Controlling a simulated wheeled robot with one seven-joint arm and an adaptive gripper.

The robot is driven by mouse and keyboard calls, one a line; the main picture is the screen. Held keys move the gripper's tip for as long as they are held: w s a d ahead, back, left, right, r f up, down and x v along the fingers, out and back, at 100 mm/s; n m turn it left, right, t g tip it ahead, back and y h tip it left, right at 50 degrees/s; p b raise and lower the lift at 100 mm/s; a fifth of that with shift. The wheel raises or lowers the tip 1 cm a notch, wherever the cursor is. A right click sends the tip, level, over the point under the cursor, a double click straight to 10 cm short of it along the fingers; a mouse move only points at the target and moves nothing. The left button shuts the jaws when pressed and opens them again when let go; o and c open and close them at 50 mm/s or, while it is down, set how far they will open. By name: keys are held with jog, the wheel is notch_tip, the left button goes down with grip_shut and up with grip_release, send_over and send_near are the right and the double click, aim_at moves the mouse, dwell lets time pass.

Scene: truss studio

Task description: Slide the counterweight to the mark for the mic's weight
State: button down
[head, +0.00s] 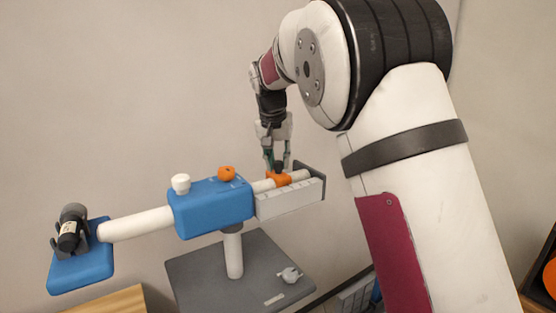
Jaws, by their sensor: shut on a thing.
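The balance has a blue middle block (212,207) on a white post (233,256). A white tube reaches from it to a blue platform (80,272) at the lower left, which holds a dark mic (69,235) with a pale label. On the right, the orange counterweight (278,180) sits around the white rod. A pale grey scale bar (290,199) with dividing lines runs beside the rod; its marks are too small to read. My gripper (278,169) points down and is shut on the counterweight, hiding part of it.
An orange knob (227,173) and a white knob (181,183) stand on the blue block. A dark end plate (311,173) closes the rod's right end. The grey base (190,283) carries a small white fitting (289,275). A wooden surface (115,301) is at lower left.

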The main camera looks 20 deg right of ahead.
aim_at(270, 176)
jog(key=a, duration=0.1)
jog(key=s+a, duration=0.1)
jog(key=a, duration=0.1)
jog(key=shift+p, duration=0.35)
jog(key=c, duration=1.3)
grip_release()
jog(key=shift+d, duration=0.1)
jog(key=v, duration=1.2)
jog(key=s+d+n+y, duration=0.1)
jog(key=s+d, duration=0.2)
jog(key=s, duration=0.7)
jog(key=s+d+n+y, duration=0.1)
jog(key=s+d+n, duration=0.1)
jog(key=s, duration=0.9)
jog(key=s+f, duration=0.4)
jog(key=s, duration=0.1)
jog(key=s+f+n, duration=0.1)
jog(key=s+f, duration=0.3)
jog(key=s, duration=0.2)
jog(key=s+f+n+t, duration=0.1)
jog(key=s+f, duration=0.3)
jog(key=s, duration=0.1)
jog(key=shift+s+d, duration=0.2)
jog(key=shift+s, duration=0.1)
